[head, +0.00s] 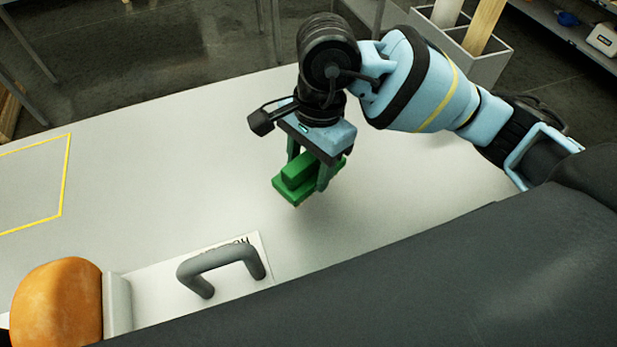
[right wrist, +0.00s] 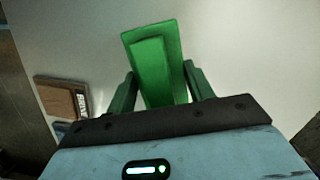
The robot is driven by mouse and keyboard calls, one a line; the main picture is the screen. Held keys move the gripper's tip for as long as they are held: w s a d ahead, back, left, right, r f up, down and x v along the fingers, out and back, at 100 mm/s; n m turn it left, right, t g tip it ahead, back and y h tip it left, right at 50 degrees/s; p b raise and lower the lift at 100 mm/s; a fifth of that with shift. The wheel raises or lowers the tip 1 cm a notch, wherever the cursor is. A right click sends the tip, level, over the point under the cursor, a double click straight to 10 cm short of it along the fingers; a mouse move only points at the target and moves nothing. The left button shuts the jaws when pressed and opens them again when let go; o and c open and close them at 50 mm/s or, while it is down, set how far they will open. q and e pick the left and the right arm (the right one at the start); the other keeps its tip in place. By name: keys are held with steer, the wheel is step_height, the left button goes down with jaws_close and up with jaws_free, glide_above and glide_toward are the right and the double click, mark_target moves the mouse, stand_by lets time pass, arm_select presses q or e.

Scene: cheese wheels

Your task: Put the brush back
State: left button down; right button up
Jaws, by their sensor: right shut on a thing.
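The green brush (head: 297,180) is between the fingers of my right gripper (head: 309,172), which is shut on it above the white table (head: 400,190). It also shows in the right wrist view (right wrist: 156,65) as a long green block with a raised middle part. Its underside is hidden. My left gripper is not in view.
A grey handle (head: 220,262) stands near the table's front edge beside a partly hidden printed label (head: 262,262). An orange cheese wheel (head: 58,305) is at the front left. A yellow outline (head: 66,175) marks the left tabletop. The table's middle is clear.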

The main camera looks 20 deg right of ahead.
mark_target(308, 181)
steer(key=shift+f, duration=2.2)
steer(key=shift+f, duration=0.1)
steer(key=o, duration=0.9)
steer(key=shift+o, duration=0.2)
steer(key=r, duration=0.4)
steer(key=d+r, duration=0.1)
steer(key=r, duration=0.3)
steer(key=w+r, duration=0.1)
steer(key=r, duration=0.3)
steer(key=shift+d, duration=0.4)
